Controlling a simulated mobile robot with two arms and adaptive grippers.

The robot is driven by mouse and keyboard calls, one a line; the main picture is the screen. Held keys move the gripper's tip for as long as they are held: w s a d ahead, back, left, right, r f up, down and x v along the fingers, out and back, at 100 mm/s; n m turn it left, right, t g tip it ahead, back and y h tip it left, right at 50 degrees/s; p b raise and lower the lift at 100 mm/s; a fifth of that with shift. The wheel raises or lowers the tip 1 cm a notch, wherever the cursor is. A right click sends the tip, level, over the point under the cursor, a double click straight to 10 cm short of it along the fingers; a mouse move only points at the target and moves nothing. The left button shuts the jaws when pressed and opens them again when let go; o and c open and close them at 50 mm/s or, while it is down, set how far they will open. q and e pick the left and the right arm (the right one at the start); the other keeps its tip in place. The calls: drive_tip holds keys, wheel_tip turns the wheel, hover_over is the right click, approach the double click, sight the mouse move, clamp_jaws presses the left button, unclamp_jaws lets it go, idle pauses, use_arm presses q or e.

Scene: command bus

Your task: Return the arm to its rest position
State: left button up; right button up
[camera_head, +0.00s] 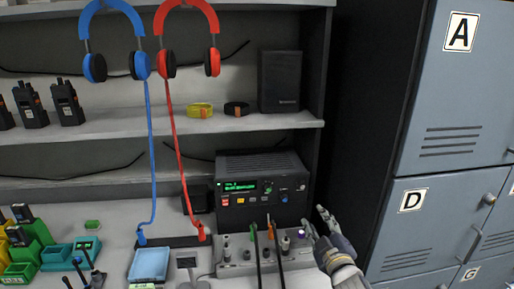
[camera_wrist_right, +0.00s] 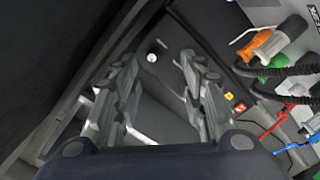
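My right gripper (camera_head: 318,226) comes in from the lower right in the head view. It is just right of the grey connector panel (camera_head: 235,268) and in front of the black radio unit (camera_head: 262,165). In the right wrist view its two fingers (camera_wrist_right: 158,95) stand apart with nothing held between them. The dark unit and a small white knob (camera_wrist_right: 152,58) lie beyond the fingers. My left gripper is not in view.
Blue headphones (camera_head: 94,66) and red headphones (camera_head: 168,64) hang above the bench. Lockers (camera_head: 455,100) stand at right. Plugs with black cables (camera_head: 254,245) rise from the panel near my right gripper. Walkie-talkies (camera_head: 66,102) stand on the left shelf.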

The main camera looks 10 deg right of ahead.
drive_tip(key=s+f+m+g+h, duration=0.1)
drive_tip(key=s+f+m+g, duration=0.5)
drive_tip(key=s+f, duration=0.95)
drive_tip(key=s+a+f+g, duration=0.1)
drive_tip(key=s+g, duration=0.2)
drive_tip(key=s, duration=0.5)
drive_tip(key=s+a+f+m+g, duration=0.1)
drive_tip(key=s+g, duration=0.1)
drive_tip(key=s, duration=0.5)
drive_tip(key=s+a+f+g, duration=0.1)
drive_tip(key=s+f+g, duration=0.15)
drive_tip(key=s, duration=0.55)
wheel_tip(320, 180, down, 25)
drive_tip(key=s+g, duration=0.2)
drive_tip(key=s+d+f, duration=0.3)
drive_tip(key=s+f, duration=1.2)
drive_tip(key=s, duration=0.1)
drive_tip(key=shift+s+f+g+y, duration=0.15)
drive_tip(key=shift+f+g+y, duration=0.15)
drive_tip(key=shift+f+g, duration=0.1)
drive_tip(key=shift+d, duration=0.1)
